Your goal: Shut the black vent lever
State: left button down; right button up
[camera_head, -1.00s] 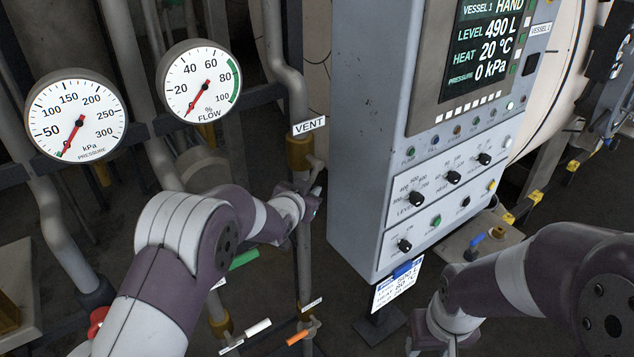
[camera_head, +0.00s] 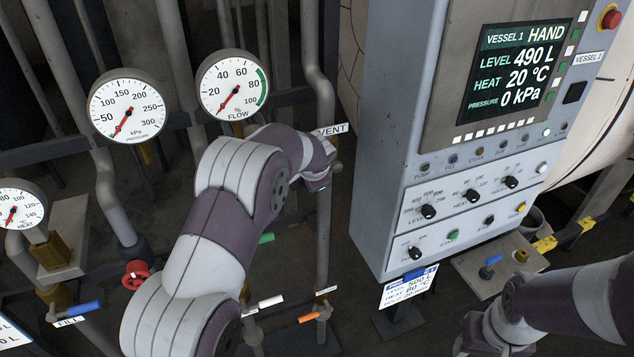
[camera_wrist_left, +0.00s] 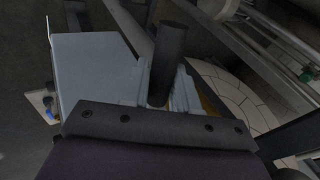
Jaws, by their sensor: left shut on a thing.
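My left gripper (camera_head: 322,182) is at the vent pipe, just below the white VENT label (camera_head: 332,130), which my wrist partly covers. In the left wrist view a dark cylinder, seemingly the black vent lever (camera_wrist_left: 168,55), stands between the grey fingers (camera_wrist_left: 160,98). The gripper is shut on it. In the head view the lever is hidden behind my wrist, so its angle to the pipe cannot be told. My right arm shows at the lower right; its gripper is out of the frame.
The control cabinet (camera_head: 390,225) stands close to the right of my left gripper. The pressure gauge (camera_head: 128,106) and flow gauge (camera_head: 232,85) are to the left. Below are valves with green (camera_head: 266,238), white (camera_head: 271,301) and orange (camera_head: 309,317) handles.

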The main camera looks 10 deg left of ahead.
pick_arm(q)
jog(key=shift+r+m+g+y+p, duration=0.4)
jog(key=shift+r+g+y, duration=0.2)
jog(key=shift+r+y, duration=0.25)
jog(key=c, duration=1)
grip_release()
jog(key=shift+s+d+r, duration=0.1)
jog(key=shift+r, duration=0.05)
jog(key=b+v, duration=0.2)
jog(key=v, duration=1)
jog(key=shift+r, duration=0.2)
